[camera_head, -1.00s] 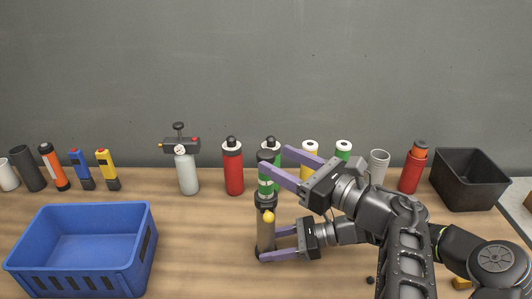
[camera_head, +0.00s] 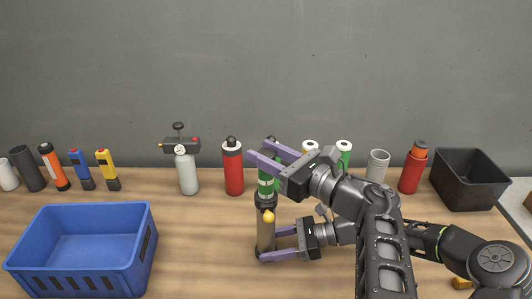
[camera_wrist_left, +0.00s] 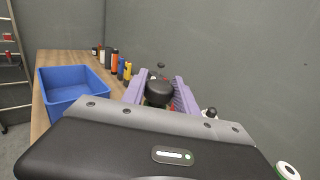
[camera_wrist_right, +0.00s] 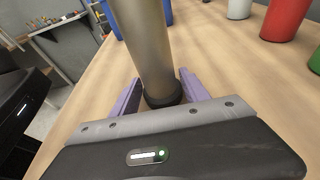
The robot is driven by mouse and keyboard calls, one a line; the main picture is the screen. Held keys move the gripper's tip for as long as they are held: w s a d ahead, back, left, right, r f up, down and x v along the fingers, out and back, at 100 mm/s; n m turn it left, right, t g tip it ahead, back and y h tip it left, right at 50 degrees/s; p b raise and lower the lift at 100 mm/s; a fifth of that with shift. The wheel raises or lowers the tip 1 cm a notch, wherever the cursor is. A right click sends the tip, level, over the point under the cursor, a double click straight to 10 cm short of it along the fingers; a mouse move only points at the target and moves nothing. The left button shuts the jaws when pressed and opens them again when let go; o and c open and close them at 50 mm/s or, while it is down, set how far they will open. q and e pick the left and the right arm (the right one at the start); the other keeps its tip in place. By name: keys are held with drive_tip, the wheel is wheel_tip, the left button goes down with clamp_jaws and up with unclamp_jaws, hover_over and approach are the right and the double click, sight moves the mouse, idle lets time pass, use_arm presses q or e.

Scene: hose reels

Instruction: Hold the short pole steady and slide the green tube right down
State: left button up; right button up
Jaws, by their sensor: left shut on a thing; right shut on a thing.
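The green tube (camera_head: 266,187), with white bands, stands upright on top of the short pole (camera_head: 265,236), a grey-brown post with a dark collar and a yellow knob. My left gripper (camera_head: 264,150) is shut on the tube near its top. In the left wrist view the tube's black cap (camera_wrist_left: 159,92) sits between the purple fingers. My right gripper (camera_head: 267,246) is shut on the pole low down, near its black foot. The right wrist view shows the pole (camera_wrist_right: 146,45) between the fingers. The tube's upper part is partly hidden by the left fingers.
A blue crate (camera_head: 142,215) stands at the left front. A gas bottle with gauge (camera_head: 187,172), a red bottle (camera_head: 233,172) and several other bottles line the wall. A black bin (camera_head: 470,203) is at the right. Table between crate and pole is clear.

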use_arm(q)
clamp_jaws()
idle(0.8)
